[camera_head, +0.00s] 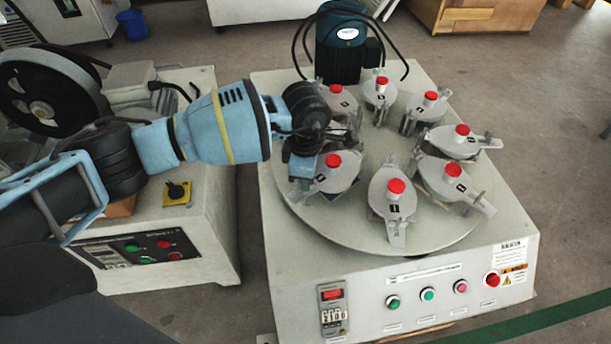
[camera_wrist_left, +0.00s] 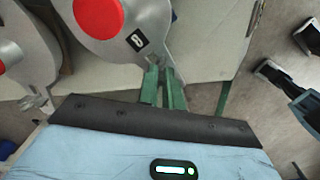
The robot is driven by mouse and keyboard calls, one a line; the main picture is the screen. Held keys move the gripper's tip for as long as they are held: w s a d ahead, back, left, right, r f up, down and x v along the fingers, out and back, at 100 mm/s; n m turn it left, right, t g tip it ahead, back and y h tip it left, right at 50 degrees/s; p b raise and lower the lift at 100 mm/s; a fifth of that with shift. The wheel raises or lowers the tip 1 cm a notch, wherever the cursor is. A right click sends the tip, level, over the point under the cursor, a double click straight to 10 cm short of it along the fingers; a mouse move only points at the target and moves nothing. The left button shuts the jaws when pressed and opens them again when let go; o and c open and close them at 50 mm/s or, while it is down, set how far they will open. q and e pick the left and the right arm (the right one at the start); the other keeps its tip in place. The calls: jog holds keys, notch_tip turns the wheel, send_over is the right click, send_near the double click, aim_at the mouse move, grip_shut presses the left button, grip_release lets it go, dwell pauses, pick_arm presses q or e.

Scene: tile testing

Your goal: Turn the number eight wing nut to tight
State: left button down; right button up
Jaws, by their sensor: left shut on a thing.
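The number eight pot, a grey lidded jar with a red cap, shows its "8" label (camera_wrist_left: 137,40) in the left wrist view. In the head view the jar beside my gripper (camera_head: 338,176) appears to be this one. My left gripper (camera_head: 303,182) is at the outer, left end of that jar. In the wrist view its two green fingers (camera_wrist_left: 163,88) are shut on the wing nut (camera_wrist_left: 161,64) at the end of the jar's lid. The nut is mostly hidden between the fingers, so its turn angle cannot be told. My right gripper is not in view.
Several similar jars stand around the round turntable (camera_head: 420,240). A dark motor (camera_head: 341,50) stands at the back. The front panel has a red button (camera_head: 492,280) and other buttons. Another machine (camera_head: 205,215) stands close on the left, with a narrow gap between.

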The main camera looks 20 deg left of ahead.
pick_arm(q)
jog(key=m, duration=0.3)
jog(key=shift+m, duration=0.3)
jog(key=m, duration=0.4)
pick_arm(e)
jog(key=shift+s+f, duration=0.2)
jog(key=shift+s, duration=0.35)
pick_arm(q)
jog(key=shift+m, duration=0.3)
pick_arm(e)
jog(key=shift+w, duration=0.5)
pick_arm(q)
jog(key=c, duration=1.6)
grip_release()
jog(key=shift+o, duration=0.2)
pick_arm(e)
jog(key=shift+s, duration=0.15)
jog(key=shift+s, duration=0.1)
